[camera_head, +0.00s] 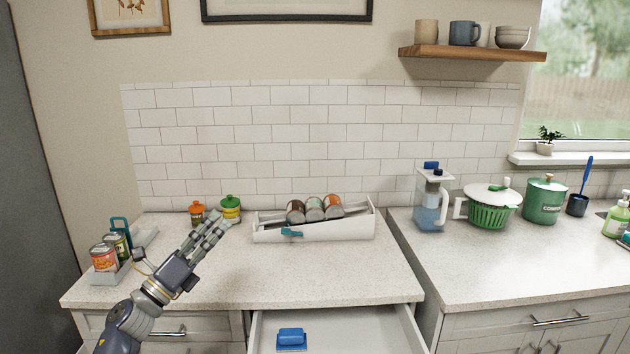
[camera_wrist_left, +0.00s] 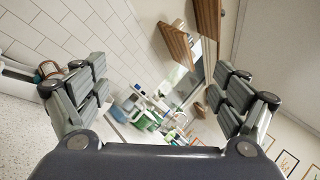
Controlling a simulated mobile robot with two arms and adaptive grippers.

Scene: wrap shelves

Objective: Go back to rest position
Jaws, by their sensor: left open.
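My left gripper (camera_head: 212,232) is raised above the left part of the counter, pointing up and to the right. In the left wrist view its two fingers (camera_wrist_left: 165,95) stand wide apart with nothing between them. A white bin (camera_head: 315,230) with several cans lying in it stands at the back of the counter, right of the gripper and apart from it. My right gripper is not in view.
A grey caddy (camera_head: 108,275) with cans stands at the counter's left end. Orange (camera_head: 197,212) and green (camera_head: 231,208) jars stand behind the gripper. An open drawer (camera_head: 350,330) holds a blue item (camera_head: 291,338). A water pitcher (camera_head: 430,205) stands on the right counter.

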